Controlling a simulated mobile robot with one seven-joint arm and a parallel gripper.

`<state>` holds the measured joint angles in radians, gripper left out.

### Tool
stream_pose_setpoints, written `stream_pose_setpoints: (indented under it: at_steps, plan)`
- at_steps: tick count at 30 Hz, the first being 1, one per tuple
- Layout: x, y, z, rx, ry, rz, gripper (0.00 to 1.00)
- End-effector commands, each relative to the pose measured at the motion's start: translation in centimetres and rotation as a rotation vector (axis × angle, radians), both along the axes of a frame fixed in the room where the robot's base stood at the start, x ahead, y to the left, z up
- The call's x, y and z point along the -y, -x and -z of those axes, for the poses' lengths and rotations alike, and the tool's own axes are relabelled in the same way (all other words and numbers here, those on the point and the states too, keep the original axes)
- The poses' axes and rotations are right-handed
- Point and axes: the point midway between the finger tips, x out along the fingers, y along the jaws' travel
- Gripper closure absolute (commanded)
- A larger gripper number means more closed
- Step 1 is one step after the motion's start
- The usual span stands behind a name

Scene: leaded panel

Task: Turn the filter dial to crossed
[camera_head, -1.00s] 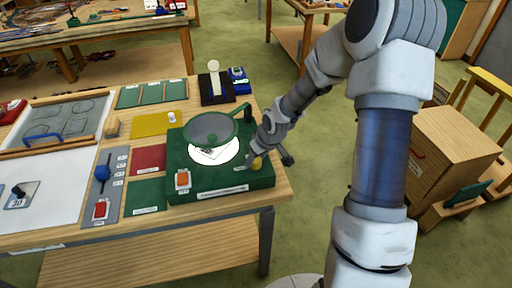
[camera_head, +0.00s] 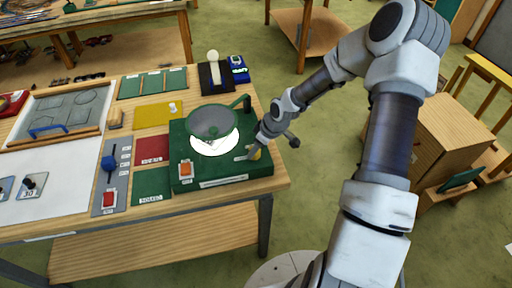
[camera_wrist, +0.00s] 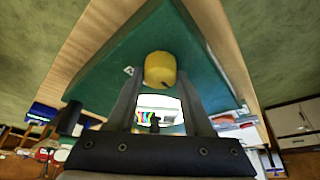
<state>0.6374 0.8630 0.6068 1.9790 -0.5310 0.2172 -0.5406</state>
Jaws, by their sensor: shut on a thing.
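The yellow filter dial (camera_head: 257,154) is on the right part of the green box (camera_head: 222,172). It shows larger in the wrist view as a round yellow knob (camera_wrist: 160,68) with a small dark mark on its lower edge. My gripper (camera_head: 251,154) is at the dial, and in the wrist view its two fingers (camera_wrist: 161,77) are shut on the knob, one on each side. The word the dial points to is too small to read, and the fingers hide part of the knob.
A round lens (camera_head: 212,121) on a green arm stands over a lit white disc (camera_head: 214,141) on the box. An orange switch (camera_head: 186,169) is at the box's front left. A grey panel with a blue lever (camera_head: 108,162) lies further left.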

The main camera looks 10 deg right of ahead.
Motion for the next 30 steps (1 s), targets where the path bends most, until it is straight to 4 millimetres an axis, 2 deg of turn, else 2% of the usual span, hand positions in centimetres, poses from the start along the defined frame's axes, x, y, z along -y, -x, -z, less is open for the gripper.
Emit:
stream_pose_setpoints:
  at_steps: [5,6,10,22,26,30]
  plan:
    - [0.1,0.0,0.0,-0.001,0.001,0.000,1.00]
    - [0.1,0.0,0.0,-0.001,0.001,0.000,0.43]
    - [0.0,0.0,0.0,-0.001,0.000,0.001,0.20]
    - [0.2,0.1,-0.5,0.000,0.000,0.002,0.19]
    - [0.8,0.6,-2.2,0.002,0.000,0.005,0.19]
    - [1.6,1.4,-4.9,0.001,0.001,0.006,0.19]
